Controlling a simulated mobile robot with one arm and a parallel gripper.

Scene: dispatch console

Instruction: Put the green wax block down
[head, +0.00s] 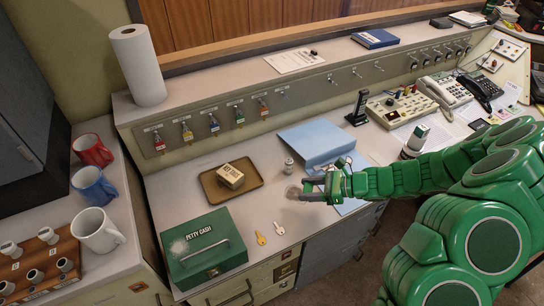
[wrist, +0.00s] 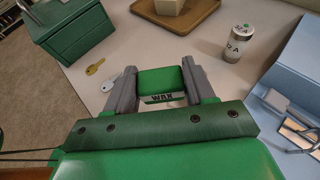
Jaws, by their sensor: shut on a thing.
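The green wax block (wrist: 162,82) has a white band with black lettering and sits between the two grey fingers of my gripper (wrist: 158,88) in the wrist view. My gripper is shut on it. In the head view my gripper (head: 312,189) is over the light desk top (head: 262,198), right of the two keys and in front of the blue folder. I cannot make out the block clearly there. I cannot tell whether the block touches the desk.
A green petty cash box (head: 205,248), a brass key (head: 261,238), a silver key (head: 279,228), a brown tray (head: 212,196) with a small box (head: 230,177), a labelled canister (head: 288,166) and a blue folder (head: 318,142) surround the gripper. Bare desk lies between them.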

